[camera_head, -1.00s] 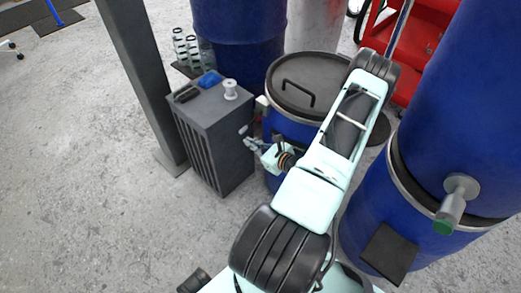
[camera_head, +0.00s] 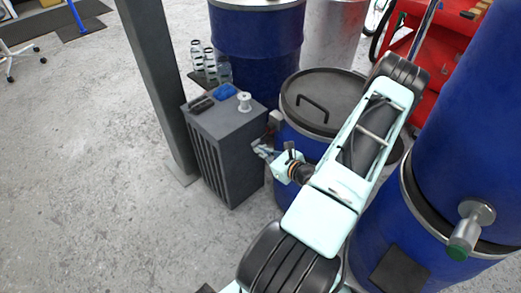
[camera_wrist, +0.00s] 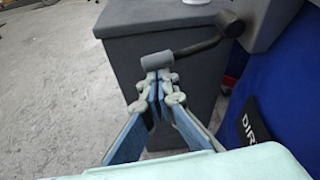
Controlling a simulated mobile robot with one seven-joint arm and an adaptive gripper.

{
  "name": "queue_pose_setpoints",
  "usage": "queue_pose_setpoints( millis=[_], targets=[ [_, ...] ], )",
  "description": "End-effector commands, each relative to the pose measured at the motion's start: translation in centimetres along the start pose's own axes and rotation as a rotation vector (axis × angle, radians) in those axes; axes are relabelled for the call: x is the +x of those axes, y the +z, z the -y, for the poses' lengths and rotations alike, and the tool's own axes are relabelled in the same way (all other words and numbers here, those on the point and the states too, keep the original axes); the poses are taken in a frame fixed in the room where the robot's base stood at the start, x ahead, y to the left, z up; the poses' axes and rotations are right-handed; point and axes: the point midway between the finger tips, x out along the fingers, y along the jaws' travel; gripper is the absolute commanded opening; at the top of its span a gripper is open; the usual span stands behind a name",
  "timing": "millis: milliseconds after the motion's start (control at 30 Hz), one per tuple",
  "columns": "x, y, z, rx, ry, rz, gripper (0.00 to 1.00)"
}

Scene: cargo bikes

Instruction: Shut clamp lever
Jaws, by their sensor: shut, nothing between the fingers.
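The clamp lever (camera_wrist: 200,46) is a dark bent arm with a grey cylindrical end (camera_wrist: 158,61), standing out from a grey clamp body (camera_wrist: 262,18) on a blue drum (camera_wrist: 268,90). In the head view, the clamp body (camera_head: 276,118) sits at the left of the lidded drum's rim, and the lever is small and partly unclear there. My gripper (camera_wrist: 158,80) is shut and empty, its fingertips just below the lever's cylindrical end in the wrist picture. I cannot tell whether they touch. In the head view, my gripper (camera_head: 260,150) is between the drum and the grey cabinet.
The grey cabinet (camera_head: 228,150) stands close on the left, with a white spool (camera_head: 244,101) and a blue item (camera_head: 225,91) on top. A dark post (camera_head: 160,90) stands beside it. More blue drums (camera_head: 470,120) crowd the right.

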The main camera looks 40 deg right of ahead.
Motion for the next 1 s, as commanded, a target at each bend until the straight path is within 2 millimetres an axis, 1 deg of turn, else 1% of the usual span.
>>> queue_pose_setpoints(
  millis=[233, 367, 667, 1000],
  targets=[
    [-0.3, 0.9, -0.2, 0.071, 0.027, 0.001, 0.00],
    [-0.6, 1.7, -0.4, 0.140, 0.052, 0.001, 0.00],
    [-1.4, 4.1, -0.7, 0.397, 0.142, 0.002, 0.00],
    [-2.3, 6.7, -0.2, 0.701, 0.247, 0.001, 0.00]
  ],
)
